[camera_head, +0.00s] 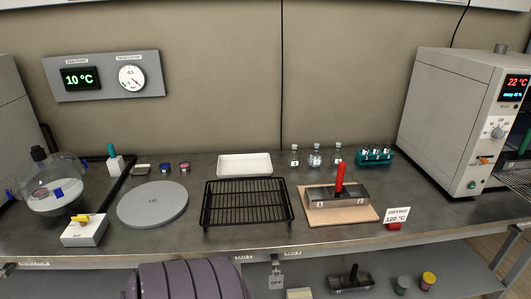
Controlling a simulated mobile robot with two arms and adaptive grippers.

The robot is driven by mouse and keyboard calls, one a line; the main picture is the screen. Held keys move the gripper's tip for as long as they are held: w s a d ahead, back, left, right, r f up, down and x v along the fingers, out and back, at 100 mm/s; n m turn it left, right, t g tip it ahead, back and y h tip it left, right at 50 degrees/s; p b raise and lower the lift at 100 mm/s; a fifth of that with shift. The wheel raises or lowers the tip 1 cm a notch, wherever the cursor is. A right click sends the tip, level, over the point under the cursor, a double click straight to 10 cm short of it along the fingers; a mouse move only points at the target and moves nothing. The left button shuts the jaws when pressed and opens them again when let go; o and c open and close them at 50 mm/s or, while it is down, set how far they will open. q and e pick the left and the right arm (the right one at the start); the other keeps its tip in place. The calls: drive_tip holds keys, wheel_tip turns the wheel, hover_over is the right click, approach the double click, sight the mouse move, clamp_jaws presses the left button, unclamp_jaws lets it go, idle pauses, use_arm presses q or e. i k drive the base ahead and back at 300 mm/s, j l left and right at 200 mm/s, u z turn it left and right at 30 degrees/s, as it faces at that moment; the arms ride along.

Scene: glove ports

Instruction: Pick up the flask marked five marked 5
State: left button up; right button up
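Three small clear stoppered flasks stand upright in a row at the back of the bench: a left flask (294,156), a middle flask (315,157) and a right flask (338,154). They carry small pale marks, too small for me to read, so I cannot tell which one is marked 5. The middle one looks filled with pale, grainy contents. Neither of my grippers is in view, and nothing is seen touching the flasks.
A teal rack (374,155) with small vessels stands right of the flasks. A white tray (245,165) lies left. A black wire rack (246,203) and a red-handled metal block (337,194) lie in front. An oven (450,120) stands at the right.

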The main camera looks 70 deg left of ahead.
sight(314, 159)
drive_tip(key=u, duration=1.75)
